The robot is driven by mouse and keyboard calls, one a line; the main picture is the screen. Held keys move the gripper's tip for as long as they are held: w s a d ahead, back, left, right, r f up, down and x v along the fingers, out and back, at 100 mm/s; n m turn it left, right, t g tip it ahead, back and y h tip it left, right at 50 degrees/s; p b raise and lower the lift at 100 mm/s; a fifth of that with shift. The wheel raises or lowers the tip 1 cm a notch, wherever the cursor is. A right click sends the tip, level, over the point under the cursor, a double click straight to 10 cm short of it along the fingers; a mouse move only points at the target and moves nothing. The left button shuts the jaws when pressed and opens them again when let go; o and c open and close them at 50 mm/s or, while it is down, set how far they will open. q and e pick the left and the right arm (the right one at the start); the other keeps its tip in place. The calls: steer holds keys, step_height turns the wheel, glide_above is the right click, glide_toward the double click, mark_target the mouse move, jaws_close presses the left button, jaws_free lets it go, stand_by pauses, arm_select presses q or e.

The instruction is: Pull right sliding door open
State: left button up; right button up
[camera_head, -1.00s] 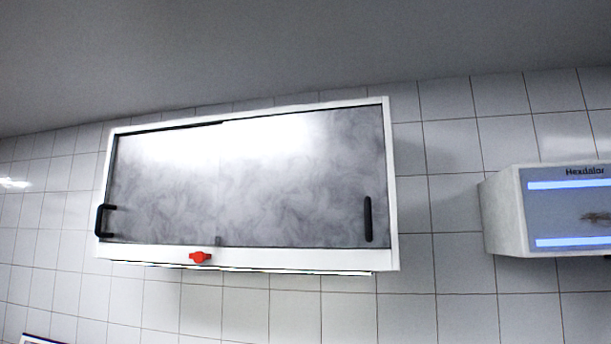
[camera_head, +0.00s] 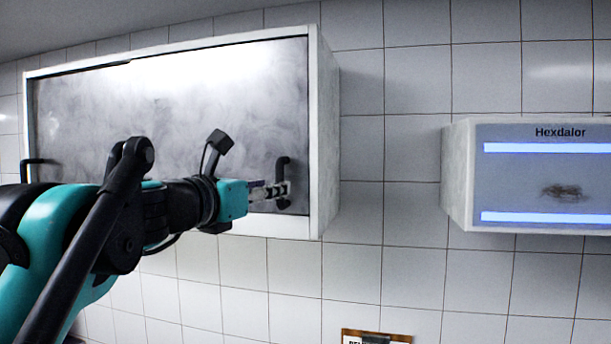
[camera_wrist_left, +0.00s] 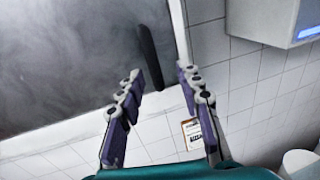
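The right sliding door (camera_head: 215,100) is a smoky grey panel in a white wall cabinet (camera_head: 323,130), shut at the cabinet's right side. Its black upright handle (camera_head: 284,168) is near the right edge and also shows in the left wrist view (camera_wrist_left: 152,58). My left gripper (camera_head: 286,190) is in front of the handle's lower part, which it partly hides. In the left wrist view my left gripper (camera_wrist_left: 160,74) is open, with the handle just beyond the fingertips, nearer the left finger. I cannot tell whether they touch. My right gripper is in neither view.
A second black handle (camera_head: 40,162) is at the cabinet's left. A white box labelled Hexdalor (camera_head: 458,175) hangs on the tiled wall to the right. A clipboard (camera_wrist_left: 191,132) hangs below. Bare tiles separate cabinet and box.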

mark_target(277, 181)
arm_select(q)
steer(key=x, duration=0.2)
steer(key=p+x, duration=0.1)
steer(key=x, duration=0.1)
steer(key=p+x, duration=0.1)
steer(key=x, duration=0.2)
steer(key=shift+w+a+r, duration=0.2)
steer(key=shift+a+r, duration=0.05)
steer(key=shift+s+a+r, duration=0.1)
steer(key=shift+s+a, duration=0.2)
steer(key=shift+a, duration=0.25)
steer(key=shift+c, duration=1)
steer(key=c, duration=0.5)
steer(key=shift+d, duration=0.2)
jaws_close()
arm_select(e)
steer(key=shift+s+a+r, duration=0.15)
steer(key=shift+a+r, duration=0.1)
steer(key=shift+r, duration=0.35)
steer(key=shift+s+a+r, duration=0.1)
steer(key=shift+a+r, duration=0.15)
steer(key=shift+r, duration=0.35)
